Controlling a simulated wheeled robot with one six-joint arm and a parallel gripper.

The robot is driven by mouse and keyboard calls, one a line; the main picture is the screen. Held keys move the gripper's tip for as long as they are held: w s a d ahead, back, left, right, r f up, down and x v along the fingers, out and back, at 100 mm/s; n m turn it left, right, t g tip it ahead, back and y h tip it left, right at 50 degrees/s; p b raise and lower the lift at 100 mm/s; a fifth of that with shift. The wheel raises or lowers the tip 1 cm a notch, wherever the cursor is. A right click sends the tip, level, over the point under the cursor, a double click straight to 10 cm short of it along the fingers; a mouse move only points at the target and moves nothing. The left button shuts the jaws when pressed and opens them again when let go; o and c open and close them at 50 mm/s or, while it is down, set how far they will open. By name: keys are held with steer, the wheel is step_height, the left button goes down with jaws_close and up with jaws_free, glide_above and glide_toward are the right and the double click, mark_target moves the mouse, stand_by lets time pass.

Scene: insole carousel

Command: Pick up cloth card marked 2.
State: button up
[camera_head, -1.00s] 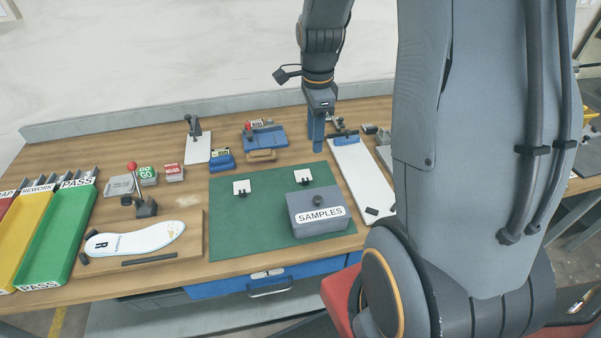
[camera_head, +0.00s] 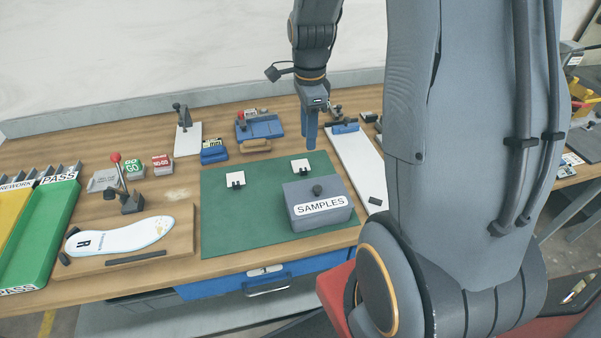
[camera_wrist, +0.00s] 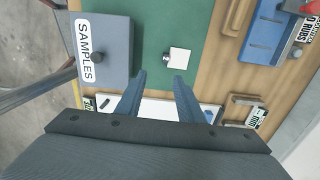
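Two small white cards with dark clips lie on the green mat (camera_head: 222,215). One card (camera_head: 236,181) is at the mat's left; the other card (camera_head: 300,166) is behind the samples box. In the wrist view, one white card (camera_wrist: 180,57) shows beyond my fingertips, with a small dark tag on its left side that seems to bear a 2. In the head view the marks are too small to read. My gripper (camera_head: 309,147) points down above the mat's back edge, near the right-hand card. In the wrist view my gripper (camera_wrist: 160,77) is open, with nothing between its blue fingers.
The grey SAMPLES box (camera_head: 335,213) with a dark knob stands close to the right-hand card. A white board (camera_head: 354,165) with a blue clip lies to the right. A wooden block (camera_head: 257,146) and blue fixture (camera_head: 262,128) lie behind. The mat's front left is clear.

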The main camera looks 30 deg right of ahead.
steer(key=b, duration=0.4)
glide_toward(303, 169)
steer(key=shift+s+d+f, duration=0.1)
steer(key=shift+d+f, duration=0.1)
steer(key=shift+d, duration=0.15)
steer(key=shift+a+f+p, duration=0.15)
steer(key=shift+f+p, duration=0.65)
steer(key=shift+f, duration=1.15)
steer(key=shift+a+f+p, duration=0.15)
steer(key=shift+f+p, duration=0.65)
steer(key=shift+f, duration=1.1)
steer(key=shift+c, duration=0.2)
jaws_close()
